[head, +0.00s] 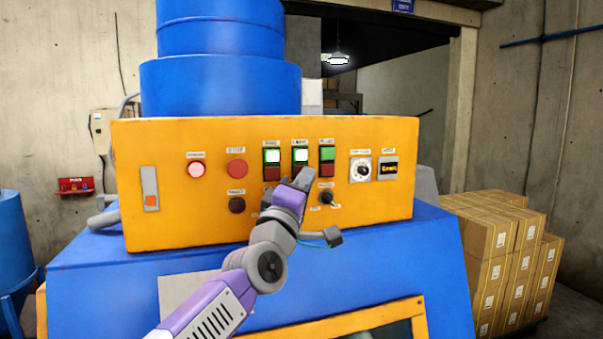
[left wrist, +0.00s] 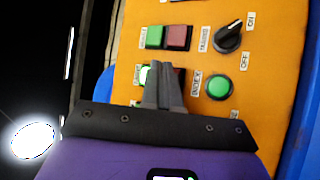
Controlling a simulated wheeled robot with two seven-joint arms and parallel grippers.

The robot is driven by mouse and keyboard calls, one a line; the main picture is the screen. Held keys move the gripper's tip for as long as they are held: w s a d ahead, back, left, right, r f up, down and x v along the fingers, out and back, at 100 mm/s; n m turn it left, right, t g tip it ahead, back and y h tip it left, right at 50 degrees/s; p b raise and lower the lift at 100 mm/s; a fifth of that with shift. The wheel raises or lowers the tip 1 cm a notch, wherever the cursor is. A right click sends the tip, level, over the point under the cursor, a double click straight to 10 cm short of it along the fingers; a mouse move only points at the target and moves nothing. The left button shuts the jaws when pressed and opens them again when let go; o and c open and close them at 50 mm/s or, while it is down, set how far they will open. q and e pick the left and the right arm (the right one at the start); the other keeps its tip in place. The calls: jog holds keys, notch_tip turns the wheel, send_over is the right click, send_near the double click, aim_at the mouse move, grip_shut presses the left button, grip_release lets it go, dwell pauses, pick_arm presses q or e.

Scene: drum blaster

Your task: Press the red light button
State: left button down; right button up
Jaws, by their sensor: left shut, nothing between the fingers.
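The orange control panel (head: 220,220) carries several red buttons. A glowing pinkish-red round button (head: 196,170) is at the upper left, with a darker red round button (head: 237,170) to its right. Three green-over-red switch pairs are further right; the left pair's red half (head: 272,174) is dark. My left gripper (head: 303,177) is shut and empty, its tips over the lower part of the middle pair. In the left wrist view the fingertips (left wrist: 163,66) partly hide that pair's red half (left wrist: 181,78). I cannot tell whether they touch it. My right gripper is not in view.
Right of my left gripper are a black knob (head: 327,197), a white dial (head: 360,169) and a small display (head: 389,169). A lit green round button (left wrist: 219,87) is beside the fingers. The blue machine housing (head: 390,260) juts out below the panel.

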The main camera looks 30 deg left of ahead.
pick_arm(q)
jog(key=shift+w+a, duration=0.1)
dwell(0.6)
jog(key=shift+w+a, duration=0.2)
jog(key=shift+a, duration=0.05)
jog(key=shift+w+a+b, duration=0.3)
jog(key=shift+b, duration=0.15)
dwell(0.6)
jog(key=shift+s+d, duration=0.1)
dwell(0.3)
jog(key=shift+s+d, duration=0.5)
jog(key=shift+d, duration=0.05)
jog(key=shift+p, duration=0.3)
jog(key=s+d+p, duration=0.1)
jog(key=s+d, duration=0.2)
jog(key=shift+s+d, duration=0.15)
jog(key=shift+d, duration=0.25)
dwell(0.6)
